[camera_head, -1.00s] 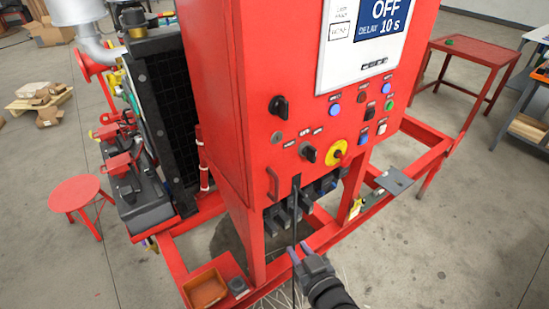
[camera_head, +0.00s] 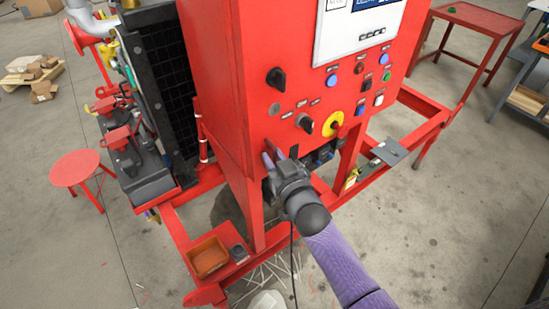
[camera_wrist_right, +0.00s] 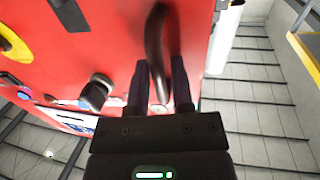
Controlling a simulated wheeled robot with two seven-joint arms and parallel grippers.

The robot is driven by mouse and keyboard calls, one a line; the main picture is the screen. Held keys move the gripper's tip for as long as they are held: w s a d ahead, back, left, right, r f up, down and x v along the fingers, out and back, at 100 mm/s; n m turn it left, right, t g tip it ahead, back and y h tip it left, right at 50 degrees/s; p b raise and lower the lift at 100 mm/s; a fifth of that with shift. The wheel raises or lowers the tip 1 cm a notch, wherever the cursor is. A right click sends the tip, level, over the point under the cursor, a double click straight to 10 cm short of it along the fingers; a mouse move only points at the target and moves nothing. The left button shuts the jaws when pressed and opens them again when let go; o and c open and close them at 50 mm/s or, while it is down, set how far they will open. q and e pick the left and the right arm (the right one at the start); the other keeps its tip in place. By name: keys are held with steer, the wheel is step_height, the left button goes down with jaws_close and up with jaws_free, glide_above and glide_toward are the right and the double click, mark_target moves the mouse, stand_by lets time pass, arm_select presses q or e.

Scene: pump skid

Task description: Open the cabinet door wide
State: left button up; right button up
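The red control cabinet (camera_head: 225,90) stands in the middle of the head view. Its front door (camera_head: 290,55) looks closed and carries a display, knobs and buttons. My right gripper (camera_head: 273,158) is at the door's lower left, over the place of the door handle, and hides the handle in this view. In the right wrist view the curved dark handle (camera_wrist_right: 154,45) runs between the two fingers of my right gripper (camera_wrist_right: 161,80). The fingers are apart, with a gap visible on the right of the handle. My left gripper is out of view.
A black rotary knob (camera_head: 305,123) and a yellow-ringed switch (camera_head: 333,124) sit right of the gripper. The red skid frame (camera_head: 415,140) runs below. An orange tray (camera_head: 207,258) lies at lower left, and a red stool (camera_head: 75,168) stands at left.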

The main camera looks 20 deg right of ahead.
jaws_close()
stand_by(1.3)
